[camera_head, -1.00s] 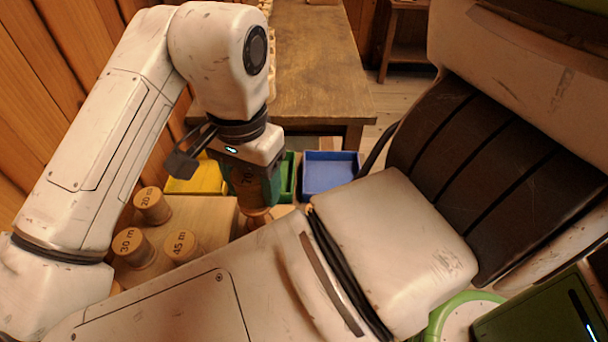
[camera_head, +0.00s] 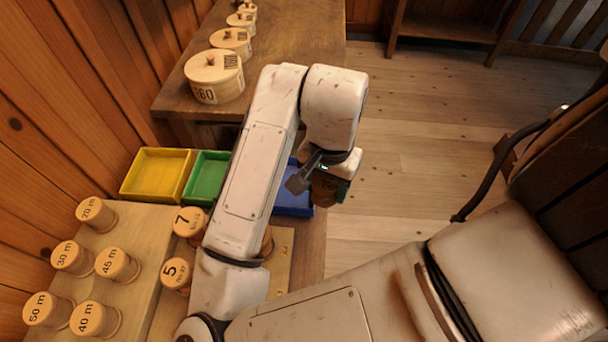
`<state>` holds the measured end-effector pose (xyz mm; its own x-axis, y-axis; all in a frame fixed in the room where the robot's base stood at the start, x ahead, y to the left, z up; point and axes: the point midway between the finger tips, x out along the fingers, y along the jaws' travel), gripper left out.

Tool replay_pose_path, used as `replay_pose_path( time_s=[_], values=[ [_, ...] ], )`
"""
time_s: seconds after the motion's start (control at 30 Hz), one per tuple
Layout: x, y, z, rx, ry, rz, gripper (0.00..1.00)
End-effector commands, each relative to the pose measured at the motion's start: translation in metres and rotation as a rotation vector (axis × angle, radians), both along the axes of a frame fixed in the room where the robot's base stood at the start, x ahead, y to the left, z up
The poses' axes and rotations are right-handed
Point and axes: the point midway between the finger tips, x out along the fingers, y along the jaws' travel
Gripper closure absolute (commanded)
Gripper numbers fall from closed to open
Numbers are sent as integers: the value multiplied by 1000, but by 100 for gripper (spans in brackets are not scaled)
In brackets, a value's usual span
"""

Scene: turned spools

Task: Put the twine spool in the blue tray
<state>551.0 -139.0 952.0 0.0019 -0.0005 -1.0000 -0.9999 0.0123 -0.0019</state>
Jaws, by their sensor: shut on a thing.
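My gripper (camera_head: 331,186) is shut on a small brown spool, the twine spool (camera_head: 323,192), which shows only in part between the dark and teal fingers. The gripper hangs over or near the right edge of the blue tray (camera_head: 296,202). I cannot tell its height above the tray. My arm hides the left part of the blue tray. The part of the tray that shows looks empty.
A green tray (camera_head: 206,180) and a yellow tray (camera_head: 155,174) stand left of the blue one, both empty. Several labelled wooden spools (camera_head: 118,264) stand at the left front. Round boxes (camera_head: 214,76) line the back table. Open floor (camera_head: 410,150) lies to the right.

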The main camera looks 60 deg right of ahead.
Motion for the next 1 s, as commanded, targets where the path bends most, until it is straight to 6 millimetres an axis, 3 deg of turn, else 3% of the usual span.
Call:
replay_pose_path(
  time_s=[0.37, 0.5, 0.7, 0.87, 1.0],
  values=[
    [73, -36, -38, 0, 6, 3, 73],
    [92, -44, -64, 1, 5, 1, 73],
    [109, -52, -85, 2, 3, -1, 73],
    [116, -55, -94, 2, 2, 0, 73],
    [117, -55, -113, 1, 3, 0, 73]
  ],
)
